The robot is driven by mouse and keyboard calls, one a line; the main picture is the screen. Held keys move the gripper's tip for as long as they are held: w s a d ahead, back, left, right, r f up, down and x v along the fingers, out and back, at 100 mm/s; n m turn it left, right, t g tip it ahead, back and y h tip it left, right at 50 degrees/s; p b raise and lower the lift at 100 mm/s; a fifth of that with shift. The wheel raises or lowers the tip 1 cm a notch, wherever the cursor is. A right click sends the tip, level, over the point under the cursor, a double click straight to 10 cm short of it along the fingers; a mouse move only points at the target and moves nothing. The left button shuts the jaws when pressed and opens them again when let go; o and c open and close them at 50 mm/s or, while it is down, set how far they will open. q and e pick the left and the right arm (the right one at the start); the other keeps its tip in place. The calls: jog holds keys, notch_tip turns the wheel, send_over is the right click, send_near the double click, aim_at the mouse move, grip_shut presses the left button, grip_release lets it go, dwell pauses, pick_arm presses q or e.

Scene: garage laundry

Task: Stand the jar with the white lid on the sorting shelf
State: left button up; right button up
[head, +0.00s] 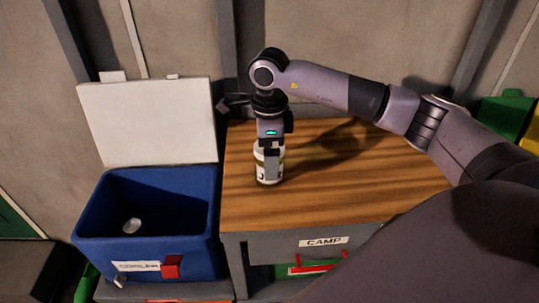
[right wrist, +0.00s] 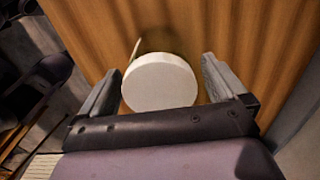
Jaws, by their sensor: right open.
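The jar with the white lid (head: 267,166) stands upright on a wooden-topped surface (head: 340,200) labelled CAMP, near its left edge. In the right wrist view its round white lid (right wrist: 159,82) lies between the two fingers. My right gripper (head: 270,152) points down over the jar, and its fingers partly hide it. The right wrist view shows the gripper (right wrist: 160,85) open, with a finger on each side of the lid and gaps beside it. My left gripper is not in view. I cannot tell whether this wooden top is the sorting shelf.
A blue cooler (head: 150,245) with its white lid (head: 147,122) raised stands left of the wooden top. A small pale round item (head: 132,226) lies inside. Green and yellow bins (head: 505,110) stand at the far right. The wood right of the jar is clear.

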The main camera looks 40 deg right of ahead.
notch_tip(320, 180, up, 11)
jog(key=shift+r+b, duration=0.1)
jog(key=shift+b, duration=0.2)
jog(key=shift+s, duration=0.1)
dwell(0.4)
